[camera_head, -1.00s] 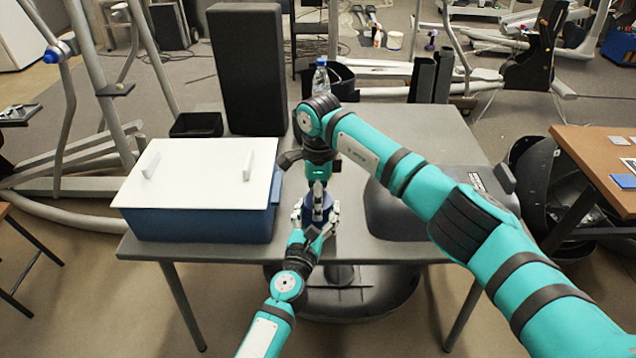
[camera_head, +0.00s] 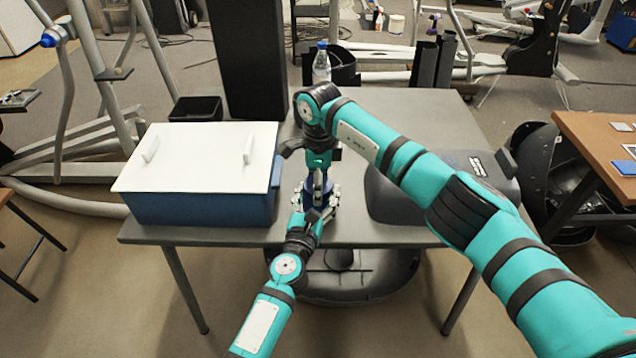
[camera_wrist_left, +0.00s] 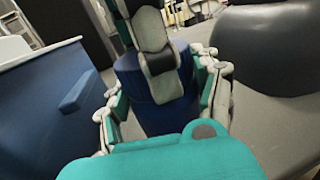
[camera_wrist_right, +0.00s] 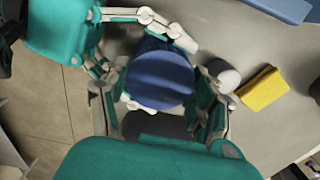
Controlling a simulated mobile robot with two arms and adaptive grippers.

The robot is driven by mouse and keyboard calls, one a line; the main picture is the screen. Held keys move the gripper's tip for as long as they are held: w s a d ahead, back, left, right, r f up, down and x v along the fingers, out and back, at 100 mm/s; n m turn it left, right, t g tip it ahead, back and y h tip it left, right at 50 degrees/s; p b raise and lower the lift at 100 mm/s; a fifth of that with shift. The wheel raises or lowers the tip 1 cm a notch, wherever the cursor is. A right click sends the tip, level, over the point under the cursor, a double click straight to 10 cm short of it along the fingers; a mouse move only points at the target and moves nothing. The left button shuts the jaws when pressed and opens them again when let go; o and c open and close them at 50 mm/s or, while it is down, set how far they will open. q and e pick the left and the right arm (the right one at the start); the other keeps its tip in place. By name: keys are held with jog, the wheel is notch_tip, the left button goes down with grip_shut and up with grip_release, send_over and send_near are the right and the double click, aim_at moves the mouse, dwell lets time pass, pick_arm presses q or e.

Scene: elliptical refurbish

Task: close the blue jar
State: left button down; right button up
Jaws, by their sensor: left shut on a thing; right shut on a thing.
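The blue jar (camera_head: 319,198) stands near the front edge of the grey table, mostly hidden by my grippers. In the left wrist view its dark blue side (camera_wrist_left: 157,112) shows between the fingers of my left gripper (camera_wrist_left: 163,98), which is shut on it from the front. My right gripper (camera_head: 318,184) reaches down from above. In the right wrist view a round blue lid (camera_wrist_right: 160,78) sits between the fingers of my right gripper (camera_wrist_right: 163,97), which is shut on it.
A blue box with a white lid (camera_head: 195,160) stands left of the jar. A dark rounded casing (camera_head: 400,195) lies to the right. A clear bottle (camera_head: 321,65) and a tall black box (camera_head: 248,65) stand behind. A yellow block (camera_wrist_right: 263,89) lies beside the jar.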

pick_arm(q)
jog(key=shift+d+r, duration=0.1)
pick_arm(e)
jog(key=m, duration=0.6)
jog(key=shift+w, duration=0.1)
jog(key=o, duration=1.3)
jog(key=shift+r, duration=2.3)
jog(key=shift+c, duration=0.3)
